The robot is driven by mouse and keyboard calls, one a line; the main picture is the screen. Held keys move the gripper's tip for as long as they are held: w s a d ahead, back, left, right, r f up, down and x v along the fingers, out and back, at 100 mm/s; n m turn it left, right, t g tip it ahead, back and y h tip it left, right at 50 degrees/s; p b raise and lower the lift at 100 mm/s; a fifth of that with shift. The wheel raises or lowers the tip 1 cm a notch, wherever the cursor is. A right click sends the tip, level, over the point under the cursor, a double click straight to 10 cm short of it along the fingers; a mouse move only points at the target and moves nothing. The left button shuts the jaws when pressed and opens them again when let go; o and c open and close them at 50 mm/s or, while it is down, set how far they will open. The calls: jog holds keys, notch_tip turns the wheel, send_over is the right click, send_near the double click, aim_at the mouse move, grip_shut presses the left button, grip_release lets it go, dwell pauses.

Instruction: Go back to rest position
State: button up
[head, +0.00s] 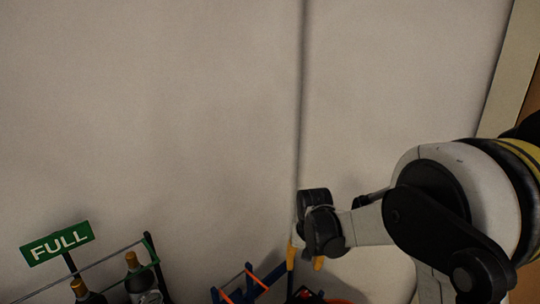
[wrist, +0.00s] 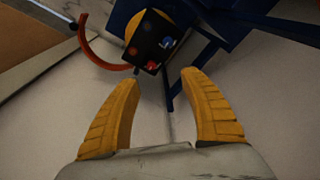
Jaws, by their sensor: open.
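My gripper (wrist: 160,95) shows in the wrist view with its two yellow ribbed fingers spread apart and nothing between them. In the head view my gripper (head: 305,258) hangs from my arm at the lower right, its yellow fingertips pointing down. It is near a blue frame (head: 262,280) with orange parts at the bottom edge. In the wrist view a black box (wrist: 152,42) with red and blue spots lies beyond the fingertips, apart from them as far as I can tell.
A green FULL sign (head: 57,243) stands over a rack (head: 152,262) with bottles (head: 134,270) at the lower left. A red-orange curved tube (wrist: 88,47) and dark blue parts (wrist: 205,25) are near the fingers. A plain pale wall (head: 150,110) fills the back.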

jog(key=s+d+r+t, duration=0.1)
jog(key=s+d+r, duration=0.2)
jog(key=s+r, duration=0.35)
jog(key=s+d+r+t, duration=0.25)
jog(key=s+r, duration=0.25)
jog(key=r, duration=0.3)
jog(key=s+d+r+t, duration=0.1)
jog(key=s+d+t, duration=0.1)
jog(key=s, duration=1)
jog(key=shift+s+d, duration=0.35)
jog(key=shift+d, duration=0.45)
